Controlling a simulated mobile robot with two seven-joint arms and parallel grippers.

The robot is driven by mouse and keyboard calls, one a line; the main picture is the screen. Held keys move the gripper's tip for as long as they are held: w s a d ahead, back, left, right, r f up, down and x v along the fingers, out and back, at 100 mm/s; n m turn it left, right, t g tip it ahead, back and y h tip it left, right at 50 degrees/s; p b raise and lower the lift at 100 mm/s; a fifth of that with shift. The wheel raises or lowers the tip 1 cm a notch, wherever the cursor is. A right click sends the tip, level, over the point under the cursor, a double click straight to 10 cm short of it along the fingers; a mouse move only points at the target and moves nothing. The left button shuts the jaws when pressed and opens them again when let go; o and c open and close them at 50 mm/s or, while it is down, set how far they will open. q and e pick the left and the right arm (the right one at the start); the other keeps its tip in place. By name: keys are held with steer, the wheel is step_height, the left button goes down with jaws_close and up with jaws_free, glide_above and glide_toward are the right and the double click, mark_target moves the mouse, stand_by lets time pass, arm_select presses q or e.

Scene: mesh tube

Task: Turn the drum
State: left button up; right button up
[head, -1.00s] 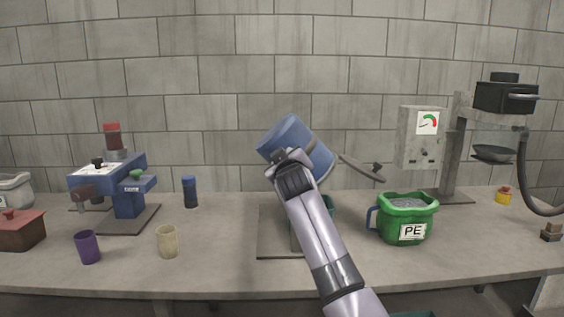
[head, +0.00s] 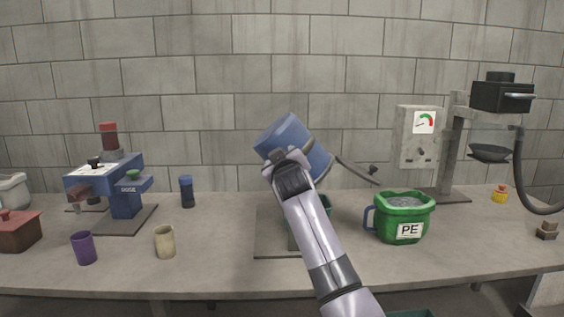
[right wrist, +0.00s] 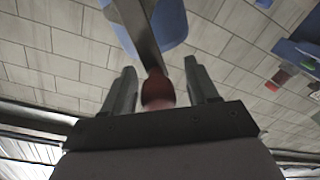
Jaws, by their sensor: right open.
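The blue drum (head: 287,134) sits tilted on a stand with a grey base plate (head: 268,238) at the middle of the bench. My right arm reaches up in front of it and hides part of it. In the right wrist view, my right gripper (right wrist: 160,84) is open, with a finger on each side of a reddish knob (right wrist: 157,90) at the end of a grey bar (right wrist: 138,28). The blue drum also shows behind the bar in that view (right wrist: 172,24). I cannot tell whether a finger touches the knob. My left gripper is out of view.
A beige cup (head: 165,241), a purple cup (head: 83,247), a dark blue jar (head: 187,192) and a blue machine (head: 120,190) stand left.

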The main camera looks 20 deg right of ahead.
steer(key=shift+s, duration=0.1)
steer(key=b+v, duration=0.1)
steer(key=v, duration=0.6)
stand_by(0.6)
steer(key=s+f+g+y, duration=0.1)
steer(key=s+f, duration=0.3)
steer(key=f, duration=0.6)
steer(key=s+f+g+y+p, duration=0.1)
steer(key=s+f, duration=0.3)
steer(key=f, duration=0.5)
steer(key=s+f+g+y, duration=0.1)
steer(key=s+f, duration=0.3)
steer(key=f, duration=0.6)
steer(key=s+f+g+y, duration=0.1)
steer(key=s+f, duration=0.4)
steer(key=s, duration=0.3)
steer(key=s+a+f+m+g+y, duration=0.1)
steer(key=s+f, duration=0.4)
steer(key=s, duration=0.4)
steer(key=s+a+f+g+y+p, duration=0.1)
steer(key=s+f, duration=0.4)
steer(key=s, duration=0.4)
steer(key=shift+s+m+g, duration=0.2)
steer(key=shift+m+g, duration=0.1)
